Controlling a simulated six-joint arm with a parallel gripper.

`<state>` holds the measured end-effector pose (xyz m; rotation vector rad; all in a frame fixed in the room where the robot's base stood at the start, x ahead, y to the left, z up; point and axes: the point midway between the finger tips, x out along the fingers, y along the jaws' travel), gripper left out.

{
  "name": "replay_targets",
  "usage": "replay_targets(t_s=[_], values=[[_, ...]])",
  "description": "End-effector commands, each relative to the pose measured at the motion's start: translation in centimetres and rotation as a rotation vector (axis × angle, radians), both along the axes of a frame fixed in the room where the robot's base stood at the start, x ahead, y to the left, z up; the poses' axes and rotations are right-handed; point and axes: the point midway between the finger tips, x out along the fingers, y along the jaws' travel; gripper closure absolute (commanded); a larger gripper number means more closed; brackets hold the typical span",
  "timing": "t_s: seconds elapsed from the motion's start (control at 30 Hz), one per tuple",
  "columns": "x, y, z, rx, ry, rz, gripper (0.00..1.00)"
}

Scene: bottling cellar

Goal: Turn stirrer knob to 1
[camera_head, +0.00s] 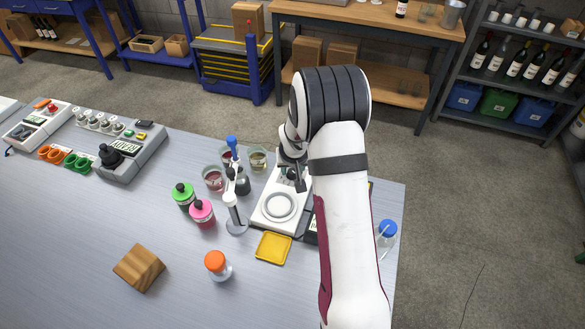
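The white stirrer (262,217) with a round ringed plate lies on the table, just left of my forearm. My gripper (295,181) points down over its far end. A small dark and green part shows there beside the fingers. I cannot tell whether it is the knob, and no dial marks can be read. The fingers are small and partly covered by my wrist, so I cannot tell whether they are open, shut or touching the knob.
Glass beakers (213,180) and a pipette stand (236,222) are close on the stirrer's left. A yellow tray (273,248) lies in front of it. A blue-capped bottle (387,232) stands right of my arm. The table's front left is mostly clear around a wooden block (139,268).

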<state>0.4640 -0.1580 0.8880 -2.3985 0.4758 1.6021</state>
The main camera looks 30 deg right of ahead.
Motion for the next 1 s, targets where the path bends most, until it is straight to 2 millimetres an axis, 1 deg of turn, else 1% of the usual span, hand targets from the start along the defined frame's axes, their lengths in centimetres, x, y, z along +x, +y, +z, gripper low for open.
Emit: replay_targets(t_s=[0.03,0.17,0.2,0.47,0.6,1.0], values=[[0.00,0.00,0.01,0.000,0.000,0.000,0.69],[0.00,0.01,0.02,0.000,0.000,0.000,0.92],[0.00,0.01,0.02,0.000,0.000,0.000,1.00],[-0.01,0.04,0.02,-0.001,0.000,-0.004,1.00],[0.03,0.11,0.03,-0.001,0.001,-0.035,1.00],[0.18,0.32,0.01,-0.002,0.000,-0.290,1.00]])
